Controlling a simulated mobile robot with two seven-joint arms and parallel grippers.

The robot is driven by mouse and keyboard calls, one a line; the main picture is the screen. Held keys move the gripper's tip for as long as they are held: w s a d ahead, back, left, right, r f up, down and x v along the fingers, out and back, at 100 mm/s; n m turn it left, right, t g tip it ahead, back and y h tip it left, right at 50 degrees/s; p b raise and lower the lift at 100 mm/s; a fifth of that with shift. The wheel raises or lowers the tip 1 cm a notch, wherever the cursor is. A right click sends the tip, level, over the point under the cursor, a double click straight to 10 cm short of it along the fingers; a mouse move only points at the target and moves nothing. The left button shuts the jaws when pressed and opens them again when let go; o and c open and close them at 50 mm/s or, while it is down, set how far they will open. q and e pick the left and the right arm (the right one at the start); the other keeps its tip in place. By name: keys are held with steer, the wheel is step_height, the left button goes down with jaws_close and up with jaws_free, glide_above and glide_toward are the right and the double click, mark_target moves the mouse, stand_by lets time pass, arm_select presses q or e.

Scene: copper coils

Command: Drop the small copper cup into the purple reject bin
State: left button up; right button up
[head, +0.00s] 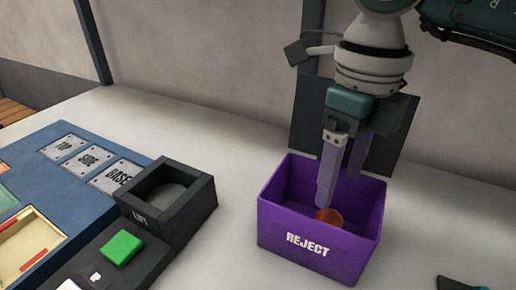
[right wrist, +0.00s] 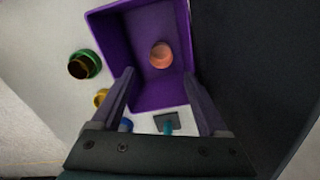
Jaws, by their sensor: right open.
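The small copper cup (head: 329,216) is inside the purple reject bin (head: 312,245), partly hidden by the bin's front wall in the head view. In the right wrist view the cup (right wrist: 161,55) shows over the floor of the bin (right wrist: 119,30), apart from both fingers. I cannot tell whether it rests on the floor. My right gripper (head: 341,188) points down into the bin's opening, above the cup. Its fingers (right wrist: 160,102) are spread apart with nothing between them. My left gripper is not in view.
A dark square-walled holder (head: 168,197) and a green button (head: 121,248) stand left of the bin. A blue board with TOP, SIDE and BASE plates (head: 88,165) lies farther left. A green ring-shaped item (right wrist: 85,64) shows beside the bin in the wrist view.

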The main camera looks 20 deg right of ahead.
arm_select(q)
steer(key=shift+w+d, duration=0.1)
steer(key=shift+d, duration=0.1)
arm_select(e)
step_height(320, 180, up, 10)
stand_by(0.3)
